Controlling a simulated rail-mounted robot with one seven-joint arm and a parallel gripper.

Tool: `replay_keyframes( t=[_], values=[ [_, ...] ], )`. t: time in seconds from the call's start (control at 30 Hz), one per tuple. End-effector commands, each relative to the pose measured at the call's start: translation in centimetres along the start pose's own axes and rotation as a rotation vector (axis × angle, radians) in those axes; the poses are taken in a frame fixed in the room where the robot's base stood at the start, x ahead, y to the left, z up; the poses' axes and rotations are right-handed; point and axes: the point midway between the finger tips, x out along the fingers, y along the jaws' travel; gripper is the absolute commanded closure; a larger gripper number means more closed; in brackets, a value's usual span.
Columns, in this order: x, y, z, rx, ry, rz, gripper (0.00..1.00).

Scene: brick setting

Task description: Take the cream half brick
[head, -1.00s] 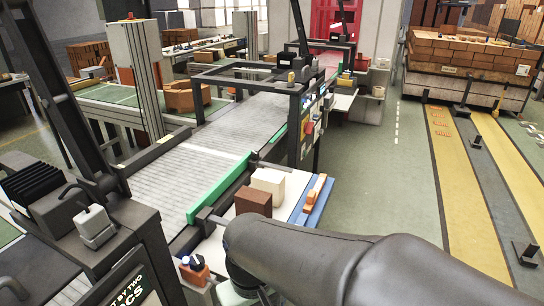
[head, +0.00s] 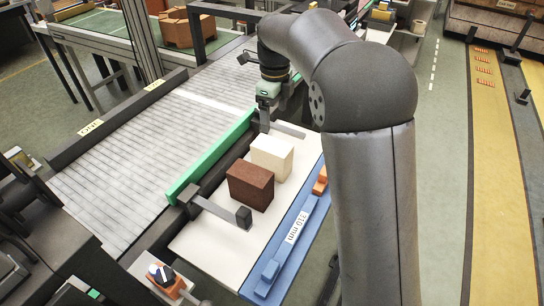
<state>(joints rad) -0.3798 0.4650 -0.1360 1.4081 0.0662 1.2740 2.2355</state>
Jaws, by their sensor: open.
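The cream half brick (head: 271,157) stands on a white board beside the conveyor in the head view. A dark brown brick (head: 250,187) stands just in front of it and to its left. My gripper (head: 264,124) hangs from my arm just beyond the cream brick, near its upper left side. It is open and holds nothing. It seems apart from the brick, but its exact height is hard to judge. The gap between its fingers is hardly visible from here.
Dark bars stick out over the white board (head: 205,250), one at the near end (head: 222,211) and one at the far end (head: 288,130). A blue strip (head: 284,248) runs along its right edge, with an orange piece (head: 320,181). The roller conveyor (head: 150,135) at left is empty.

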Motion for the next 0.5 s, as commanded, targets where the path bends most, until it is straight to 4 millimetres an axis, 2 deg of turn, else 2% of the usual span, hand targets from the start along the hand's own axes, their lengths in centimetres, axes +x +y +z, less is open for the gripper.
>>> replay_keyframes(
  t=[0.17, 0.5],
  values=[
    [1.6, -0.3, 0.9, 0.061, 0.004, 0.000, 0.16],
    [8.8, -0.2, 0.7, 0.059, 0.004, 0.001, 0.16]
  ],
)
